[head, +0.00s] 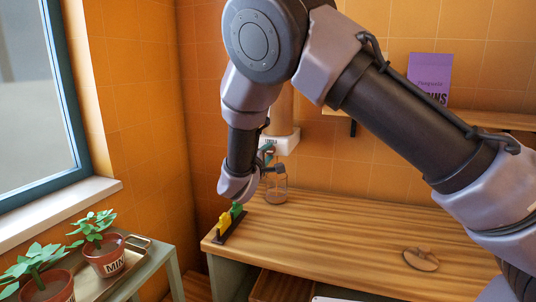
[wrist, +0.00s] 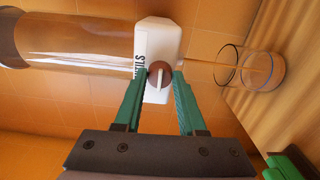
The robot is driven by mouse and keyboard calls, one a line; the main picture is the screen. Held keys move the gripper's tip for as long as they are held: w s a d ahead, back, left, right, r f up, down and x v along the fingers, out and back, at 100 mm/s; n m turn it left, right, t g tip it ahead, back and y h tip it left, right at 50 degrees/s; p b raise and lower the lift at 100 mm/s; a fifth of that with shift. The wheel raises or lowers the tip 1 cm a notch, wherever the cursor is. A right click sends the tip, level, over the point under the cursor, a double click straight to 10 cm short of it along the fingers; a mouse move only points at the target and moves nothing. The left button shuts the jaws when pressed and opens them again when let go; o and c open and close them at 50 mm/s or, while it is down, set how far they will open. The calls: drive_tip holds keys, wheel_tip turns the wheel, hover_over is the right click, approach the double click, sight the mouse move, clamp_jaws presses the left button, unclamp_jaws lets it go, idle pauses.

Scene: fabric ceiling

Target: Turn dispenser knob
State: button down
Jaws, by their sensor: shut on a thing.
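The dispenser has a white body (head: 285,142) with a dark-lettered label and a tall brownish tube (wrist: 85,42); the white body also shows in the wrist view (wrist: 170,38). Its round brown knob (wrist: 160,72) has a pale bar across it, running up and down the wrist picture. My gripper (wrist: 160,75) has its green fingers on both sides of the knob and is shut on it. In the head view my arm hides the knob and much of the fingers. A clear glass jar (head: 276,187) stands on the counter below the dispenser; it also shows in the wrist view (wrist: 262,70).
A purple packet (head: 429,80) stands on the wall shelf (head: 490,119). Potted plants (head: 105,258) stand at lower left. The counter's middle is clear.

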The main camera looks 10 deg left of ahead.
idle(0.4)
drive_tip(key=shift+f, duration=0.1)
drive_tip(key=c, duration=0.5)
unclamp_jaws()
drive_tip(key=s+a, duration=0.1)
drive_tip(key=s, duration=0.9)
drive_tip(key=shift+s+a, duration=0.3)
drive_tip(key=shift+s, duration=0.1)
idle(0.9)
